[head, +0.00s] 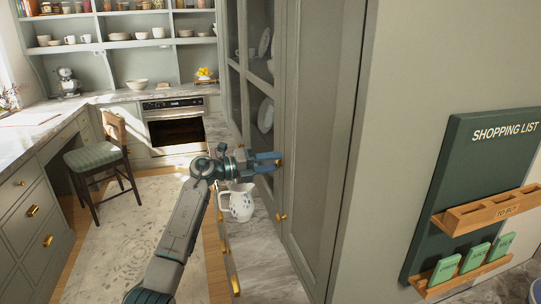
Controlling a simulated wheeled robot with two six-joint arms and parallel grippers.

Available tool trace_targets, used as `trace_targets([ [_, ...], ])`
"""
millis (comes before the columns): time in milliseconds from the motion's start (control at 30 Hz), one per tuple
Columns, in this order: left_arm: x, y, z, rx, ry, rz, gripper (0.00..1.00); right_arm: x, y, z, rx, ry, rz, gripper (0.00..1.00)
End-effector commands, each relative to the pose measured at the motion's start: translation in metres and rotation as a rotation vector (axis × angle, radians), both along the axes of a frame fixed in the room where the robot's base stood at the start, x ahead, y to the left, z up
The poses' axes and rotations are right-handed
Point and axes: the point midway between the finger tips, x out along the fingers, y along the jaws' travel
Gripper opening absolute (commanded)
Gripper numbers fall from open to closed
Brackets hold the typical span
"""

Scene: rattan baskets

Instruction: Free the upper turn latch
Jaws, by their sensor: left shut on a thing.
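The upper turn latch (279,162) is a small brass piece on the edge of the tall grey-green cabinet's glazed door (262,60). My left gripper (276,162) reaches across from the left with its blue fingers at this latch. It is shut on the latch, and the fingers hide most of it. I cannot tell how the latch is turned. A second brass latch (282,217) sits lower on the same cabinet, clear of the gripper. The glazed door looks closed. My right gripper is not in view.
A white spotted pitcher (241,204) stands on the marble counter (252,250) just below my left gripper. A stool (98,160) stands at the left. A shopping-list board (470,190) hangs at the right. The patterned rug (120,240) is clear.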

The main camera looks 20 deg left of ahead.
Motion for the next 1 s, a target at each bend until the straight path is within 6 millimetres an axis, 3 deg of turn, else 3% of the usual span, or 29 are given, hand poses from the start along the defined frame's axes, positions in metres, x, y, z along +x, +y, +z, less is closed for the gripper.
trace_targets([
  [33,0.001,0.001,0.006,-0.024,0.034,0.002,0.17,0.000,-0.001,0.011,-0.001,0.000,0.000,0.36],
  [400,0.004,0.002,0.004,-0.180,0.266,0.001,0.17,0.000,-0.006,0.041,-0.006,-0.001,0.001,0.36],
  [1000,0.005,0.003,0.000,-0.257,0.378,0.001,0.17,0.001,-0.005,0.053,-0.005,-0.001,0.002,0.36],
])
